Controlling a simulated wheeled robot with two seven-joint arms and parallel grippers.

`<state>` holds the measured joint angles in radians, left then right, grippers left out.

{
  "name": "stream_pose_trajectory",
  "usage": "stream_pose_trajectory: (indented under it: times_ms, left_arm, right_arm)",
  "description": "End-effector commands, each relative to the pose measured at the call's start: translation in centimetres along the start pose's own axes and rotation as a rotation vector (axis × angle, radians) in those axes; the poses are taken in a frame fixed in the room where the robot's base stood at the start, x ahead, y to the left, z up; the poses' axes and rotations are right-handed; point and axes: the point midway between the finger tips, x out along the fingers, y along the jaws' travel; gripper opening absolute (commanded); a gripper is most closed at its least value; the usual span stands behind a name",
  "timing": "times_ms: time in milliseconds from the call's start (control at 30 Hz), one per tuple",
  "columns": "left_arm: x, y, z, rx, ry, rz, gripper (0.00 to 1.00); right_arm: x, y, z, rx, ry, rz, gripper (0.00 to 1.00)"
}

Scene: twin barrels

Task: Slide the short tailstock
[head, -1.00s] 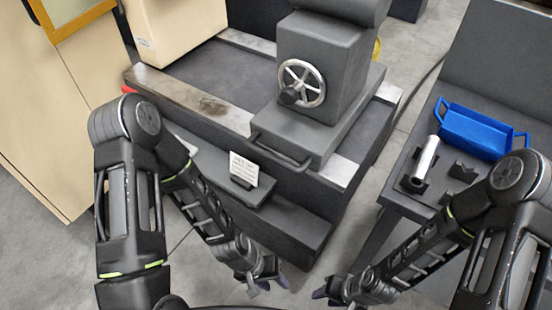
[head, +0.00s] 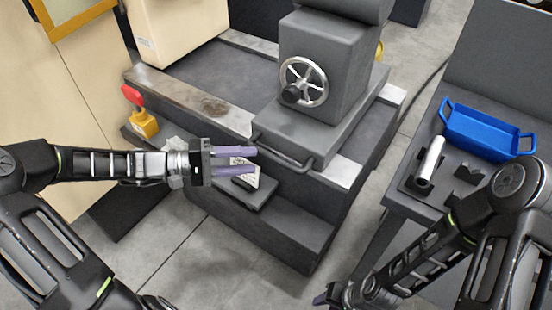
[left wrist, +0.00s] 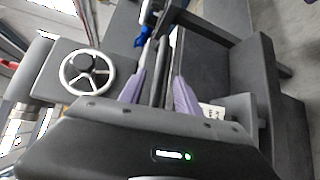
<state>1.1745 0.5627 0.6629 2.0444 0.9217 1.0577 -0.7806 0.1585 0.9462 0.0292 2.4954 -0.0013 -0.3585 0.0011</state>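The tailstock (head: 322,65) is a dark grey block with a spoked handwheel (head: 303,82), standing on the bed of the machine. A dark bar handle (head: 283,153) runs along the front of its base. The handwheel also shows in the left wrist view (left wrist: 87,72). My left gripper (head: 254,161) is open and empty, its purple fingers pointing right, just left of the handle. In the left wrist view, a dark bar (left wrist: 161,72) shows between the two fingers. My right gripper (head: 322,297) is low at the bottom edge, mostly hidden by its arm.
A white card (head: 246,172) on a dark stand is partly behind my left fingers. A red and yellow switch (head: 140,112) is at left. A side bench at right holds a blue tray (head: 486,132) and a silver cylinder (head: 430,158). The bed's left stretch (head: 205,70) is clear.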

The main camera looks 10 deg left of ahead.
Motion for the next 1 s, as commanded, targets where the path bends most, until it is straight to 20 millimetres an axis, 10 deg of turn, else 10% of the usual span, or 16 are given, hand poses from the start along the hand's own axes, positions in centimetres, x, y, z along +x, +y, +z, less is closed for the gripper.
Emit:
stream_pose_trajectory:
  times_ms: [633,1000]
  left_arm:
    - [7.3,-0.1,0.1,-0.002,-0.004,0.000,0.40]
    - [7.9,-0.1,0.1,-0.002,-0.001,-0.002,0.39]
  right_arm:
    - [-0.4,-0.2,0.0,0.000,0.000,0.000,0.36]
    - [-0.4,-0.2,0.0,0.000,0.000,0.000,0.36]
